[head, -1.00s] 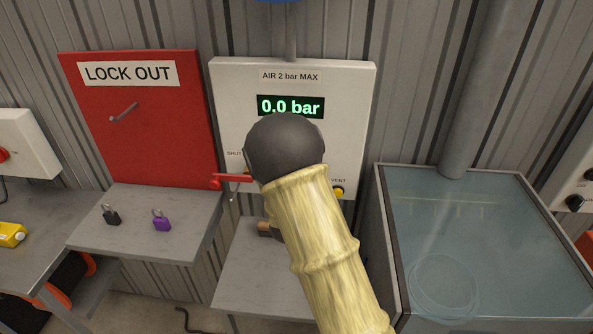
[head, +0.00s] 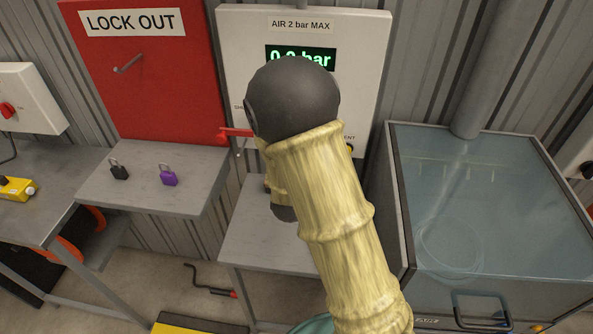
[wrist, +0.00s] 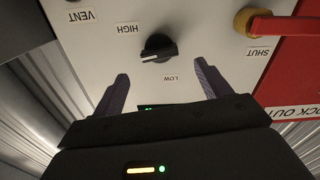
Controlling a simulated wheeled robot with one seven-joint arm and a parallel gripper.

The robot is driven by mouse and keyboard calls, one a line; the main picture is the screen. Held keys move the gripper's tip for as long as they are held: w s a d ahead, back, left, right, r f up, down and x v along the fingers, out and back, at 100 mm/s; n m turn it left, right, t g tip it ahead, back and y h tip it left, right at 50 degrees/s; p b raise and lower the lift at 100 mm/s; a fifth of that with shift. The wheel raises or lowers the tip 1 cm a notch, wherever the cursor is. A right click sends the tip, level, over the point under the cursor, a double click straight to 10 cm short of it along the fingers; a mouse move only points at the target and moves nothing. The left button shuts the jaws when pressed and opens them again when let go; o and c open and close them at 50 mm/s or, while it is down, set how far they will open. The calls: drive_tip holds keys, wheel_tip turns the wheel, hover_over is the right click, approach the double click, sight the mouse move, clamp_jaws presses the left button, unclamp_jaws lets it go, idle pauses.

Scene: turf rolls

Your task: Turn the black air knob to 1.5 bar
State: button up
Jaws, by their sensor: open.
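The knob lies between and just beyond the fingertips, with no visible contact. In the head view my arm hides the knob and my gripper. The green display (head: 300,57) on the air panel (head: 365,60) is partly covered by my arm; its reading starts with 0, and the last digit is unclear.
A red valve handle (wrist: 285,24) by the SHUT label is beside the knob. The red LOCK OUT board (head: 160,80) is left of the panel. A shelf (head: 150,195) holds a black padlock (head: 119,169) and a purple padlock (head: 168,174). A glass-topped cabinet (head: 490,270) stands right.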

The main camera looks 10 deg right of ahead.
drive_tip(key=b+v, duration=0.3)
drive_tip(key=v, duration=0.2)
drive_tip(key=shift+s+a+f, duration=0.2)
drive_tip(key=shift+s, duration=0.05)
drive_tip(key=shift+s+b, duration=0.1)
drive_tip(key=shift+b, duration=0.65)
drive_tip(key=shift+b+v, duration=2.55)
drive_tip(key=shift+b, duration=1.3)
drive_tip(key=shift+r, duration=0.2)
